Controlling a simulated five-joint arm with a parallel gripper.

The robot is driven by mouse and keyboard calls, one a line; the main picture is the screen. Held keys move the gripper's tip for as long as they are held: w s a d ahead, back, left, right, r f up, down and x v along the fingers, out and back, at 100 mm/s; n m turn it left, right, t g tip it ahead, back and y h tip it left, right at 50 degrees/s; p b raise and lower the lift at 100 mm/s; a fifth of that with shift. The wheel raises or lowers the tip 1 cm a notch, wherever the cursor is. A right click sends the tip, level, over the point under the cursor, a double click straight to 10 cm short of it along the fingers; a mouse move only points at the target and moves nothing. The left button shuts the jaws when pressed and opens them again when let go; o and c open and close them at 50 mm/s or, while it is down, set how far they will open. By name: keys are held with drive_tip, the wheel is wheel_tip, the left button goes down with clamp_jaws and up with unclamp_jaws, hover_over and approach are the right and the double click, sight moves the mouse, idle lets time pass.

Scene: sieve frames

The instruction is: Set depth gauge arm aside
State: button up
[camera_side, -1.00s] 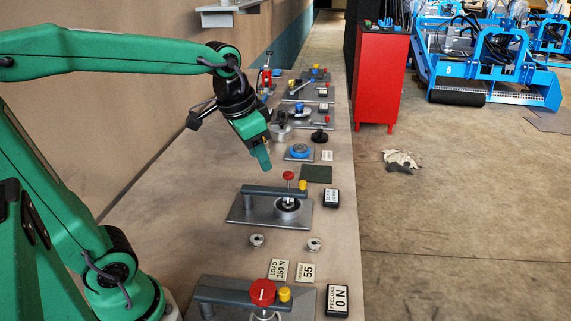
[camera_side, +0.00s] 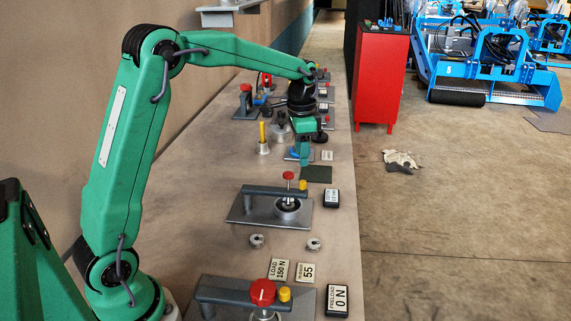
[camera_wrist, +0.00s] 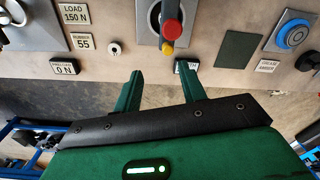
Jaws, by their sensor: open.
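A fixture near the middle of the bench has a dark grey swing arm (camera_side: 275,191) over a grey plate (camera_side: 243,208), with a red knob and a yellow knob. I cannot tell whether this is the depth gauge arm. The fixture's red knob (camera_wrist: 172,30) and yellow knob (camera_wrist: 167,48) show at the top of the wrist view. My gripper (camera_side: 304,161) points down farther along the bench, by a blue round dial (camera_side: 292,153) it partly hides. In the wrist view my gripper (camera_wrist: 162,84) has its green fingers apart with nothing between them.
A dark green pad (camera_side: 316,174) lies in front of my gripper. A nearer fixture has a red knob (camera_side: 262,292) and a "0 N" display (camera_side: 337,300). Two small metal pieces lie between the fixtures. A yellow rod (camera_side: 262,132) stands left of my gripper.

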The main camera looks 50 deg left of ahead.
sight(303, 181)
drive_tip(key=shift+w+a+f+m, duration=0.15)
drive_tip(key=shift+w+a+f, duration=0.1)
drive_tip(key=shift+w+f, duration=0.25)
drive_tip(key=shift+w+a+f+m, duration=0.15)
drive_tip(key=shift+w+a+f, duration=0.15)
drive_tip(key=shift+f, duration=0.25)
drive_tip(key=shift+f, duration=3.9)
clamp_jaws()
